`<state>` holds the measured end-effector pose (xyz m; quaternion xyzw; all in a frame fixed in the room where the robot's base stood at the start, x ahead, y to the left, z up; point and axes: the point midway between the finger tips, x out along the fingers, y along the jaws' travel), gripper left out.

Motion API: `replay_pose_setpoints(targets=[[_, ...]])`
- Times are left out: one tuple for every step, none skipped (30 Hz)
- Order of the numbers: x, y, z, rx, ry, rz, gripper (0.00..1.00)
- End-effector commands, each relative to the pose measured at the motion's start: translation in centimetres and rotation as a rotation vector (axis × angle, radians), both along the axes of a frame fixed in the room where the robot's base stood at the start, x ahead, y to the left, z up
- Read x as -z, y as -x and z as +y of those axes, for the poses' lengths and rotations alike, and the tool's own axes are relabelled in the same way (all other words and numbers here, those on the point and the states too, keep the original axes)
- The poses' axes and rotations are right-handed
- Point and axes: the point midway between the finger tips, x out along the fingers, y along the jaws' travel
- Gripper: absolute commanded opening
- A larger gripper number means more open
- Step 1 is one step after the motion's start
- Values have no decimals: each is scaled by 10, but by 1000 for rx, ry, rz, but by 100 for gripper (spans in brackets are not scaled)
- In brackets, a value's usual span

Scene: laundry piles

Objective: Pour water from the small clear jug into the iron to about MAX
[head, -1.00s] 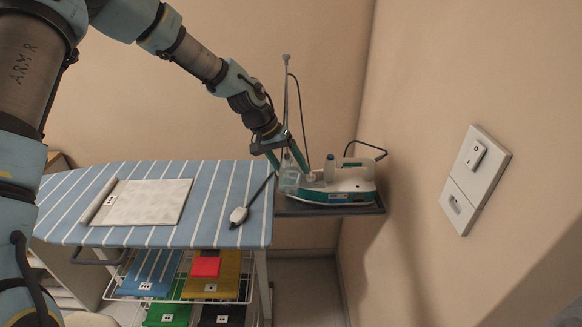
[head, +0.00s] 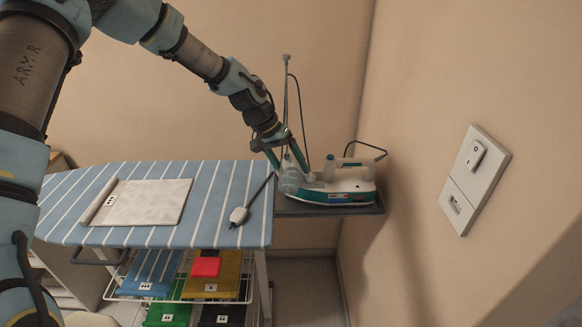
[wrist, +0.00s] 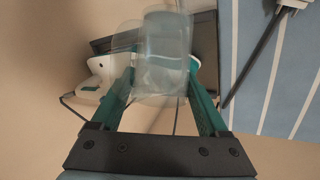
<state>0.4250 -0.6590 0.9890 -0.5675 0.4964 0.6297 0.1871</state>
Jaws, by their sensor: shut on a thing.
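The small clear jug (head: 290,179) is between my gripper's fingers at the left end of the iron, and it also shows in the wrist view (wrist: 160,55). My gripper (head: 286,169) is shut on the jug. The white and teal iron (head: 345,184) rests on a dark shelf (head: 340,210) at the end of the ironing board. In the wrist view the iron (wrist: 92,82) is partly hidden behind the jug and the left finger. The water level in the jug and in the iron is too small or blurred to read.
A wall switch plate (head: 475,180) is at right; the wall stands close beside the iron.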

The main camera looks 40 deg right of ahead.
Motion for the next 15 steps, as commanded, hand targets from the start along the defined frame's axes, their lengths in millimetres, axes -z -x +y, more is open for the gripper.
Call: replay_pose_setpoints(targets=[[0, 0, 0, 0, -7, 6, 23], [0, 0, 0, 0, -11, 9, 23], [-1, -1, -1, 0, -15, 13, 23], [-1, -1, -1, 0, -19, 17, 23], [-1, -1, -1, 1, -23, 19, 23], [-1, -1, -1, 1, -26, 22, 23], [-1, -1, -1, 0, -28, 25, 23], [-1, -1, -1, 0, -30, 26, 23], [-1, -1, -1, 0, -32, 28, 23], [-1, 0, -1, 1, -33, 29, 23], [-1, 0, -1, 1, -34, 30, 23], [-1, 0, -1, 1, -35, 30, 23], [-1, 0, -1, 1, -35, 30, 23], [-1, 0, -1, 1, -35, 30, 23], [-1, 0, -1, 1, -35, 30, 23]])
